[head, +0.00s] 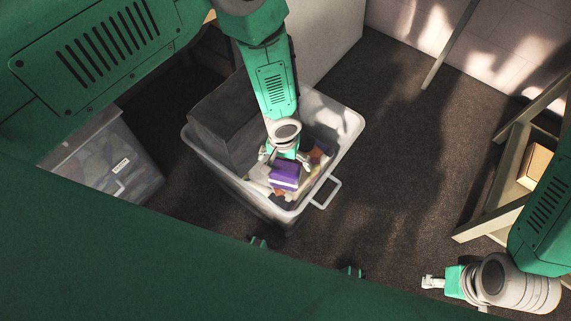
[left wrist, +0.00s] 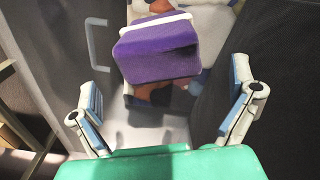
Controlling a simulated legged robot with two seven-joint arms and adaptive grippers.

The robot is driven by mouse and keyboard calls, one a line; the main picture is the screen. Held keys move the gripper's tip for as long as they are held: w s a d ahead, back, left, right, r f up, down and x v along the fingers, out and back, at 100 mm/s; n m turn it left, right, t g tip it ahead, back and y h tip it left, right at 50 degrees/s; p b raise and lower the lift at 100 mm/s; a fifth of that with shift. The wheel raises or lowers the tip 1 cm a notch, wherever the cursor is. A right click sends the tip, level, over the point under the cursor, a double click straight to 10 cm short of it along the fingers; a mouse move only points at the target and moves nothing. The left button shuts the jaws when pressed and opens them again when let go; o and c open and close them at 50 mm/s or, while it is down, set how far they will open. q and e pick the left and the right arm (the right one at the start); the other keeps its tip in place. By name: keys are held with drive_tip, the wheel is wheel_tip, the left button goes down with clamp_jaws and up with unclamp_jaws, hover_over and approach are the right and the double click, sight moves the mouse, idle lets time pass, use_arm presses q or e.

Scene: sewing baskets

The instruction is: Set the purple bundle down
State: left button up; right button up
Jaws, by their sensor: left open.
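The purple bundle (head: 284,176) lies inside the translucent bin (head: 351,126), toward its front, on top of other items. In the left wrist view the bundle (left wrist: 158,52) shows a white band along its upper edge. My left gripper (head: 285,162) is over the bin just behind the bundle. In the left wrist view its two fingers (left wrist: 166,88) are spread wide, with the bundle beyond them and a visible gap on either side. My right gripper (head: 432,282) is at the lower right, far from the bin; its jaw opening is too small to judge.
A dark grey box (head: 222,120) fills the bin's left side. A second translucent bin (head: 118,160) stands at the left. A wooden shelf (head: 490,222) with a tan box (head: 536,165) stands at the right. The dark floor (head: 385,150) between bin and shelf is clear.

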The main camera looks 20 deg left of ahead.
use_arm(q)
wheel_tip(320, 180, up, 6)
drive_tip(key=shift+s+r+p, duration=0.1)
drive_tip(key=shift+r+p, duration=0.05)
drive_tip(key=shift+p, duration=0.7)
drive_tip(key=s+a+r, duration=0.2)
drive_tip(key=s+a, duration=0.6)
drive_tip(key=s, duration=0.3)
drive_tip(key=s+a+r+m, duration=0.1)
drive_tip(key=s+a+r, duration=0.1)
drive_tip(key=s+a, duration=0.5)
drive_tip(key=s, duration=0.4)
drive_tip(key=shift+a+r, duration=0.3)
drive_tip(key=shift+a, duration=0.05)
